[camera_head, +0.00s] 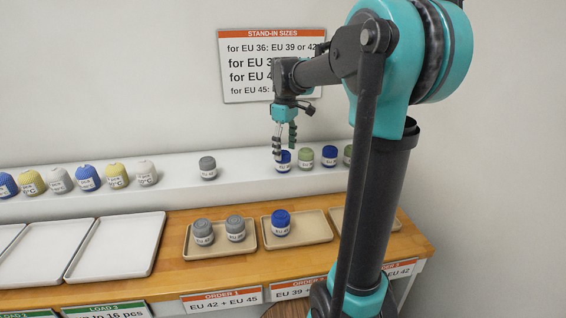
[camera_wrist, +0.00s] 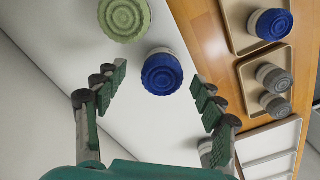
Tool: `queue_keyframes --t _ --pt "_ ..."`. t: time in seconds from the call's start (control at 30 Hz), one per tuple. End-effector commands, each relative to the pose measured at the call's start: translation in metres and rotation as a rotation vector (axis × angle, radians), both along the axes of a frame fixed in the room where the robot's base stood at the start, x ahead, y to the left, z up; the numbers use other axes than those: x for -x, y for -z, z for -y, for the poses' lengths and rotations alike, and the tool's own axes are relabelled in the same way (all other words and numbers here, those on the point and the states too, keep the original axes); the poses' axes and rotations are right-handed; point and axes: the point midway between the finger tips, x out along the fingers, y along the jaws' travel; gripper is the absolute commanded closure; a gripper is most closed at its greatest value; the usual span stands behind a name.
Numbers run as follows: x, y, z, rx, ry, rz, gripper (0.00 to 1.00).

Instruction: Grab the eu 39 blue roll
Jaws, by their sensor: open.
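A blue roll (camera_head: 283,162) with a white label stands upright on the white shelf, directly below my gripper (camera_head: 284,148). In the wrist view my gripper (camera_wrist: 158,80) is open and empty, and this blue roll (camera_wrist: 162,73) shows between and beyond its fingertips. I cannot tell whether the fingers reach down beside it. A second blue roll (camera_head: 329,153) stands farther right on the shelf. A third blue roll (camera_head: 281,219) sits in the middle beige tray. The size labels on the blue rolls are too small to read surely.
A green roll (camera_head: 306,156) stands close right of the nearest blue roll; it also shows in the wrist view (camera_wrist: 124,16). A grey roll (camera_head: 208,165) stands apart to the left. Two grey rolls (camera_head: 203,230) share the left beige tray (camera_head: 191,252). A size sign (camera_head: 245,60) hangs behind.

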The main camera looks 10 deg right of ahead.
Motion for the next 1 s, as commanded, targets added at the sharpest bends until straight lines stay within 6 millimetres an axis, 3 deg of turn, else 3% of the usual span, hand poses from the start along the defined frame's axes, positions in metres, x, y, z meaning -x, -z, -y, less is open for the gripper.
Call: queue_keyframes --t 0.3,0.6,1.0 --pt "0.000 0.041 -0.007 0.000 0.000 0.000 0.31" --pt "0.000 0.046 -0.007 0.000 0.000 0.000 0.31" --pt "0.000 0.046 -0.007 0.000 0.000 0.000 0.79"
